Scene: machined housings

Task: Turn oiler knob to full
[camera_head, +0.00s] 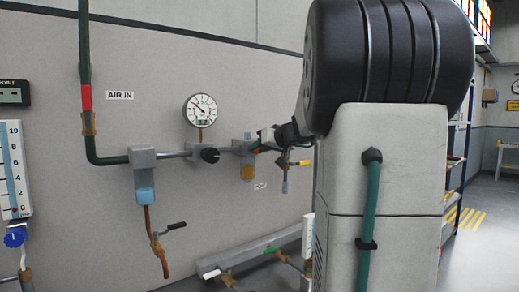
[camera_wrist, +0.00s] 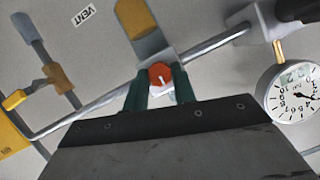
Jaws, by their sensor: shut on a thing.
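The oiler (camera_head: 243,144) is a grey block with an amber bowl (camera_head: 247,171) on the wall pipe. In the wrist view its body (camera_wrist: 152,42) and bowl (camera_wrist: 134,17) show at upper middle. The oiler knob (camera_wrist: 160,75) is a round orange-red cap with a white pointer line. My gripper (camera_wrist: 160,86) has its two green fingers on either side of the knob, shut on it. In the head view my gripper (camera_head: 259,149) reaches the oiler from the right, and the knob is mostly hidden by the fingers.
A round gauge (camera_head: 200,110) and a regulator with a black knob (camera_head: 209,155) stand left of the oiler. A filter (camera_head: 145,182) hangs further left. A valve with a yellow lever (camera_wrist: 15,99) is close by on the other side. A VENT label (camera_wrist: 82,14) is on the wall.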

